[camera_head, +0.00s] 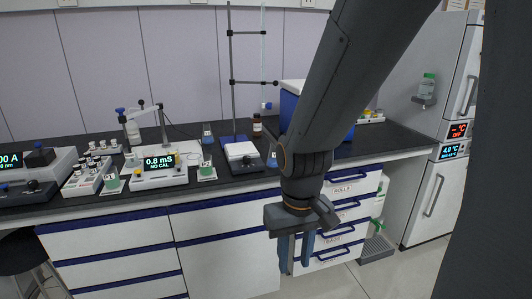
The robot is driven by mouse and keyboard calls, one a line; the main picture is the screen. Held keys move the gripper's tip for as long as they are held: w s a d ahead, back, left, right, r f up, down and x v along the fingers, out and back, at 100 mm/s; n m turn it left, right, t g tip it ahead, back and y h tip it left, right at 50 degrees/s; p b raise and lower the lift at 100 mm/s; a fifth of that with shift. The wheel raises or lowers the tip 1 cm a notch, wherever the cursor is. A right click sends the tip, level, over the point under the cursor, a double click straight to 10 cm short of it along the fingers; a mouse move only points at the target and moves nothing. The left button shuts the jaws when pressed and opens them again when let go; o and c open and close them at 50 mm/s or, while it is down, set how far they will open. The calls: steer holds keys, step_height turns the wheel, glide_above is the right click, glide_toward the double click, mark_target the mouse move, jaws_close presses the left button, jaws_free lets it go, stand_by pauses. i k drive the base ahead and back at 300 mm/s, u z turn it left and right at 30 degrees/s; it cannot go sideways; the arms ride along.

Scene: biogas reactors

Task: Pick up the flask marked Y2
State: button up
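No mark Y2 can be read at this size. A small flask with green contents (207,169) stands on a white pad right of the conductivity meter. A similar green flask (112,181) stands left of that meter. My gripper (296,258) points down in front of the bench drawers, below the bench top and away from all flasks. Its two fingers are apart with nothing seen between them.
The dark bench top (227,182) carries a conductivity meter (160,174) reading 0.8 mS, a rack of small vials (88,180), a stand with rods (233,90) and a brown bottle (257,126). My arm hides part of a blue-and-white box (290,103). A fridge (428,200) stands at right.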

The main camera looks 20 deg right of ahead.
mark_target(208, 139)
steer(key=k, duration=0.65)
steer(key=u, duration=0.5)
steer(key=i, duration=1.6)
steer(key=z, duration=0.3)
